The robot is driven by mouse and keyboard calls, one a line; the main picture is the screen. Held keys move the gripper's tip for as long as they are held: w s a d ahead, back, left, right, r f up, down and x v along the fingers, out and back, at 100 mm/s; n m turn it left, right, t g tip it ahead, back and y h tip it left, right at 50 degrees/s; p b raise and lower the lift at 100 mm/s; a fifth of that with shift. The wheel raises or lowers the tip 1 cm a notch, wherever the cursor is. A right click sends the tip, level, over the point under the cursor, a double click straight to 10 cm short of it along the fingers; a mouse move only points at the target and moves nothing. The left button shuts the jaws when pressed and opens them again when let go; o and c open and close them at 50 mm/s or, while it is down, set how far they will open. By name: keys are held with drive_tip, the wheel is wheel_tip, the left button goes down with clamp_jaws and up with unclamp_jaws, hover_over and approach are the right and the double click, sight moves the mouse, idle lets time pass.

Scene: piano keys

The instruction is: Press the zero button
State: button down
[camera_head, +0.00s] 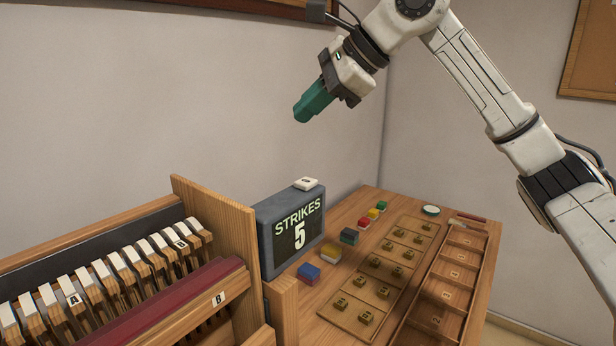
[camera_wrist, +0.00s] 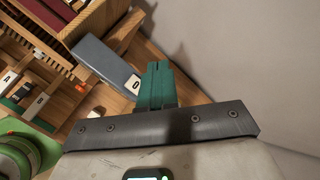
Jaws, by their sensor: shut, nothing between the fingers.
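The zero button (camera_head: 306,183) is a small white key on top of a dark grey counter box (camera_head: 292,225), near its back right. The box front reads STRIKES and the digit 5. My gripper (camera_head: 300,113), with green fingers, is shut and empty. It hangs tilted down in the air, well above the box and apart from the button. In the wrist view the white button, marked 0 (camera_wrist: 134,84), shows just left of the shut green fingers (camera_wrist: 158,68), which may cover a little of its edge.
A wooden piano action (camera_head: 120,265) with white keys and a tall side panel stands left of the box. The wooden desk (camera_head: 480,265) on the right carries coloured blocks (camera_head: 330,253), a board with small knobs (camera_head: 352,308) and a compartment tray (camera_head: 458,262). A wall stands behind.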

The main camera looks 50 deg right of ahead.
drive_tip(key=shift+d, duration=0.15)
drive_tip(key=shift+f, duration=0.2)
drive_tip(key=b, duration=0.5)
hover_over(310, 182)
wheel_tip(310, 182, down, 7)
drive_tip(key=shift+f, duration=0.2)
drive_tip(key=shift+f+b, duration=0.4)
drive_tip(key=shift+f, duration=0.15)
idle(1.4)
drive_tip(key=shift+f+b, duration=0.4)
drive_tip(key=shift+b, duration=0.1)
